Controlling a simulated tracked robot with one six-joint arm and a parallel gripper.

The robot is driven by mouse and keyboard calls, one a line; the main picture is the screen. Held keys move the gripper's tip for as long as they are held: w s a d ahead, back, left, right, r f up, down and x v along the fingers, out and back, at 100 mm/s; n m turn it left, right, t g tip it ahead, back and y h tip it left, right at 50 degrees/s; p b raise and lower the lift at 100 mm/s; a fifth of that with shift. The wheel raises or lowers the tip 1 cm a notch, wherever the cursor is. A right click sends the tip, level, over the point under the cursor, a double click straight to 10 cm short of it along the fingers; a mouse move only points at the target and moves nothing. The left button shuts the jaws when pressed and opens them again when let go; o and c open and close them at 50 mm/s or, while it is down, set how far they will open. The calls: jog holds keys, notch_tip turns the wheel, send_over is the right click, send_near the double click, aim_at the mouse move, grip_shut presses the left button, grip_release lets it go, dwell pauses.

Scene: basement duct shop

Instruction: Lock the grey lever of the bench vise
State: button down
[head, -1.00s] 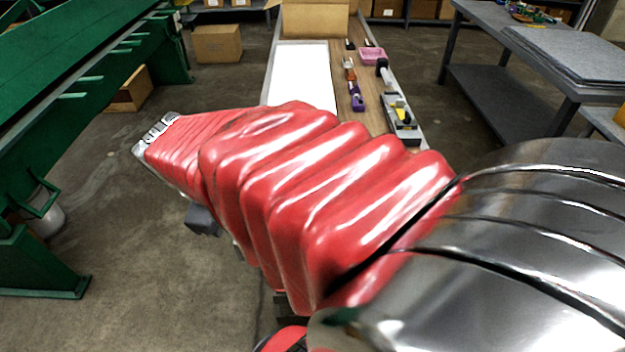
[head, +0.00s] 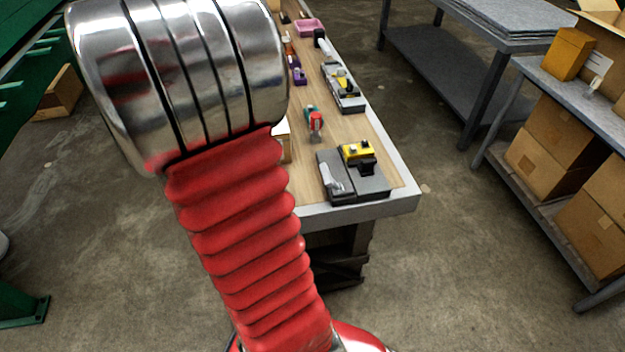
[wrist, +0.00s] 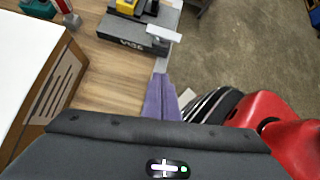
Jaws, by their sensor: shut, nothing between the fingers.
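The bench vise (head: 372,184) is a dark grey unit at the near end of the wooden bench, with a yellow and black part on top. Its light grey lever (head: 331,178) lies along its left side. In the wrist view, the block marked "VISE" (wrist: 128,36) shows at the top, with the lever (wrist: 164,33) flat across its right end. My gripper (wrist: 160,80) shows there as purple fingers, shut and empty, pointing up the picture toward the vise. A gap shows between fingertips and lever. In the head view my own arm hides the gripper.
A white-topped cardboard box (wrist: 25,55) stands left of the fingers. A red and teal object (head: 314,122) and another grey unit with a yellow part (head: 343,88) stand farther along the bench. Shelves with cardboard boxes (head: 545,155) are at right. Floor between is clear.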

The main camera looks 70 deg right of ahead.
jog(key=x, duration=0.9)
jog(key=shift+s+f, duration=0.15)
jog(key=shift+s, duration=0.05)
jog(key=shift+s+d+r, duration=0.2)
jog(key=shift+s+d, duration=0.25)
jog(key=shift+s, duration=0.05)
jog(key=shift+s+d+r, duration=0.25)
jog(key=shift+s+d, duration=0.2)
jog(key=shift+s, duration=0.05)
jog(key=shift+s+d+r, duration=0.35)
jog(key=shift+s, duration=0.1)
